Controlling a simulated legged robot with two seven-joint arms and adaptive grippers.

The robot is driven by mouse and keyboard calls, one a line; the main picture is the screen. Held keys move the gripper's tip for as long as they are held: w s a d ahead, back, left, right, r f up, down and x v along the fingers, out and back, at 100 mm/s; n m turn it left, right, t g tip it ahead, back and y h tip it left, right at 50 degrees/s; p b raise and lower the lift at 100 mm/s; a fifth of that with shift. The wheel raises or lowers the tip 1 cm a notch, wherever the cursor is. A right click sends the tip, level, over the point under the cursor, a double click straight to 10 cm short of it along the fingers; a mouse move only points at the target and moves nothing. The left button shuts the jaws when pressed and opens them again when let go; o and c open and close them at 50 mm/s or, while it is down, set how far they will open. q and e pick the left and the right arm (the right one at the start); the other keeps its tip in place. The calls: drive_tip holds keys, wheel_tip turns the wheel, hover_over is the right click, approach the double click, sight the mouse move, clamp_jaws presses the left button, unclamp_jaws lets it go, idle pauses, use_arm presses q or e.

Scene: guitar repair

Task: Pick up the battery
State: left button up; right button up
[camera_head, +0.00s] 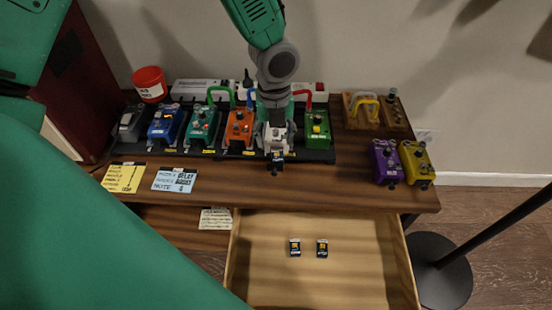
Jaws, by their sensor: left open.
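Two small dark batteries with yellow and white markings lie in the open wooden drawer, the left battery (295,247) and the right battery (322,248), a short gap apart. My left gripper (276,146) points down over the pedal row, between the orange and green pedals, well behind the drawer. It is open. A small dark-blue block (277,158), similar in look to the batteries, shows right at its fingertips. I cannot tell whether the fingers touch it. The gripper hides what is directly beneath it. My right gripper is not in view.
The drawer (390,262) is pulled out below the tabletop (345,188). An orange pedal (239,127) and a green pedal (317,128) flank the gripper. Purple (386,162) and yellow (416,162) pedals stand right. A black stand (440,272) is beside the drawer.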

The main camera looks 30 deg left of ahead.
sight(277, 155)
use_arm(q)
drive_tip(key=f+b, duration=0.1)
drive_tip(key=d+f+b, duration=0.1)
drive_tip(key=f, duration=0.1)
drive_tip(key=f+b, duration=0.1)
drive_tip(key=f, duration=0.1)
drive_tip(key=shift+s+d, duration=0.2)
drive_tip(key=shift+s, duration=0.1)
drive_tip(key=shift+a, duration=0.1)
drive_tip(key=shift+a, duration=0.1)
drive_tip(key=shift+c, duration=1.3)
drive_tip(key=shift+a, duration=0.1)
clamp_jaws()
